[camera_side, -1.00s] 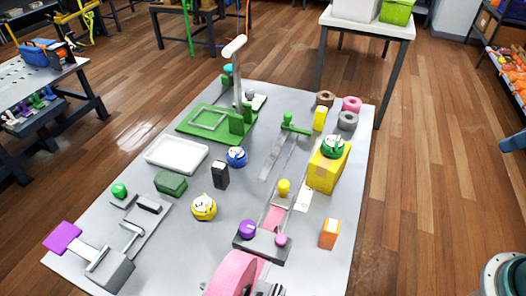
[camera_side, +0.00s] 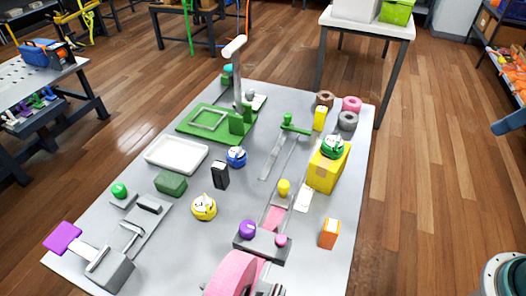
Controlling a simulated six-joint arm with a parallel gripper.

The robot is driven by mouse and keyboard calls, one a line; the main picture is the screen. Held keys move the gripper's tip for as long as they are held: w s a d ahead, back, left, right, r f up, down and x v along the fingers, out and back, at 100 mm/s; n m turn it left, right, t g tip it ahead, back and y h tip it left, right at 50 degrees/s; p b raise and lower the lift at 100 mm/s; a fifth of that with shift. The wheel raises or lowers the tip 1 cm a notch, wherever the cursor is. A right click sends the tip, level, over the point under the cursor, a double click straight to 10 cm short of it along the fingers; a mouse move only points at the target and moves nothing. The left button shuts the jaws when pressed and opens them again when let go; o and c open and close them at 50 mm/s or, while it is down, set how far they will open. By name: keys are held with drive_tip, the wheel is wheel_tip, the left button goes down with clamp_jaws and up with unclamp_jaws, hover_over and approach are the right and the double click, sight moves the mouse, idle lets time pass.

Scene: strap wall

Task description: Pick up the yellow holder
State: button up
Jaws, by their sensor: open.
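Several yellow things are on the grey table, and I cannot tell for certain which is the holder. A round yellow piece (camera_side: 204,209) with a white, pronged top sits left of the middle. A larger yellow box (camera_side: 323,174) stands at the right, with a round green piece (camera_side: 333,147) on top. A small yellow block (camera_side: 320,119) stands upright near the back right. A small yellow knob (camera_side: 284,187) is near the middle, above a pink strip. My gripper is not in the picture; only a blue part of my arm shows at the right edge.
A white tray (camera_side: 151,158), a green frame (camera_side: 183,126) and a tall grey post (camera_side: 237,75) are at the left and back. A black box (camera_side: 220,175) stands near the round yellow piece. A big pink wheel (camera_side: 232,274) is at the front; an orange box (camera_side: 329,234) is front right.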

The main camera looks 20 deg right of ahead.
drive_tip(key=w+r+n+g, duration=0.15)
drive_tip(key=w+r, duration=0.25)
drive_tip(key=w, duration=0.7)
drive_tip(key=n+g, duration=0.4)
drive_tip(key=n, duration=0.3)
hover_over(322, 109)
wheel_tip(322, 109, down, 17)
drive_tip(key=shift+w+m, duration=0.25)
drive_tip(key=shift+w, duration=0.05)
drive_tip(key=shift+f, duration=4.25)
drive_tip(key=shift+s+f, duration=0.15)
drive_tip(key=shift+f, duration=1.15)
drive_tip(key=shift+s+f, duration=0.1)
drive_tip(key=shift+f, duration=1.2)
